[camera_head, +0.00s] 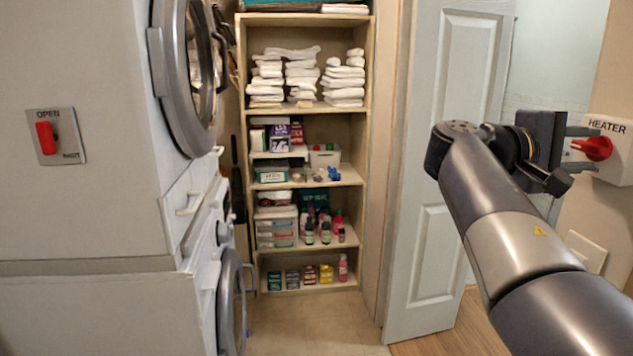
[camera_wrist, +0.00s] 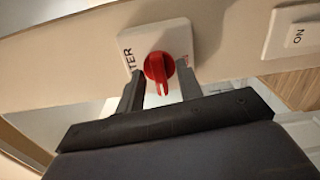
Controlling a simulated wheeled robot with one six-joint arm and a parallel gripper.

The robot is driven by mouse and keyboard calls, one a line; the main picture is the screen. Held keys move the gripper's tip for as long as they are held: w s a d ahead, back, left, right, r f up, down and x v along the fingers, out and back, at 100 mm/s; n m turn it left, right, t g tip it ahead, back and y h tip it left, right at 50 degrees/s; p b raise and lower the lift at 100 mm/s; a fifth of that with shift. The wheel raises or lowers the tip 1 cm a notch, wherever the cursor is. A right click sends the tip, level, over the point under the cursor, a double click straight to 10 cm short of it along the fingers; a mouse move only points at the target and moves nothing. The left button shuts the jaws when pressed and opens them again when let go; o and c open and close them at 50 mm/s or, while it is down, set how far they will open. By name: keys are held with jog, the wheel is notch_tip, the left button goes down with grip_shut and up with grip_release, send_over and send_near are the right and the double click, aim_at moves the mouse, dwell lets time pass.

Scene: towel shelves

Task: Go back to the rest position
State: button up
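My gripper (camera_wrist: 160,82) is open in the wrist view, with its two fingers apart on either side of the red heater knob (camera_wrist: 158,68). Gaps show between the knob and each finger, and nothing is held. The knob sits on a white heater plate (camera_wrist: 178,37) on the wall. In the head view my gripper (camera_head: 577,146) is at the right, facing the heater plate (camera_head: 610,165) and its red knob (camera_head: 592,149). My arm is reached out, and my wrist hides part of the door behind it.
A white door (camera_head: 440,190) stands open behind my arm. A white switch plate (camera_head: 585,252) is on the wall below the heater plate. Shelves with towels (camera_head: 285,75) stand at the back. Stacked machines (camera_head: 90,200) fill the left. The middle floor (camera_head: 310,325) is clear.

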jog(key=n+p, duration=0.1)
jog(key=n, duration=0.1)
jog(key=n+p, duration=0.4)
jog(key=shift+r, duration=0.3)
jog(key=shift+n+p, duration=0.8)
jog(key=shift+n, duration=0.3)
jog(key=shift+f+n, duration=0.15)
jog(key=shift+n, duration=0.15)
